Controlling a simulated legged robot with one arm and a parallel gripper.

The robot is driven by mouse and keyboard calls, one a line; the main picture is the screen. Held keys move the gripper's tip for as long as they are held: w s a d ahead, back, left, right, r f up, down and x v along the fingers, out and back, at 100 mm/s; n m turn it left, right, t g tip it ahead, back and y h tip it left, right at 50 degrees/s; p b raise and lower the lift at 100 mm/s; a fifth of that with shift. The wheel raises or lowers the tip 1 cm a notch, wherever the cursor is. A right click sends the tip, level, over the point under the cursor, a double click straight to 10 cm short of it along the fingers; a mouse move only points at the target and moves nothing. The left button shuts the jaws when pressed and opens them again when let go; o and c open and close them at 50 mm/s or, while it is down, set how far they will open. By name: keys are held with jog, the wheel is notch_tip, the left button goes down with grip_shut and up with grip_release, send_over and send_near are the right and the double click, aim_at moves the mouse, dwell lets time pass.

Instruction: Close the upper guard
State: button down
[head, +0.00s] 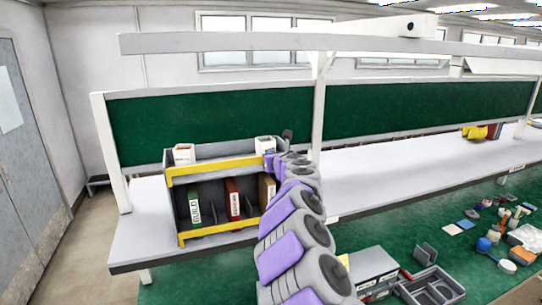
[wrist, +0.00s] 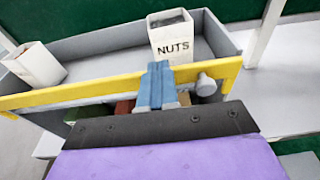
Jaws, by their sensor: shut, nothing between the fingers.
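The upper guard (head: 215,168) is a yellow bar along the front of the rack's upper tray. In the wrist view the upper guard (wrist: 75,95) runs across the picture, with a grey knob (wrist: 205,84) near its right end. My gripper (wrist: 159,68) is shut and empty. Its blue fingers overlap the bar left of the knob; whether they touch it is unclear. In the head view my arm hides the gripper and the rack's right end.
The rack's tray holds a box marked NUTS (wrist: 171,38) and another white box (wrist: 35,65). Below stand a green binder (head: 194,206) and a red binder (head: 233,199) behind a lower yellow bar (head: 215,233).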

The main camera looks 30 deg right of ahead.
jog(key=shift+w+d+r, duration=0.1)
jog(key=shift+w+r, duration=0.05)
jog(key=shift+w, duration=0.1)
dwell(0.5)
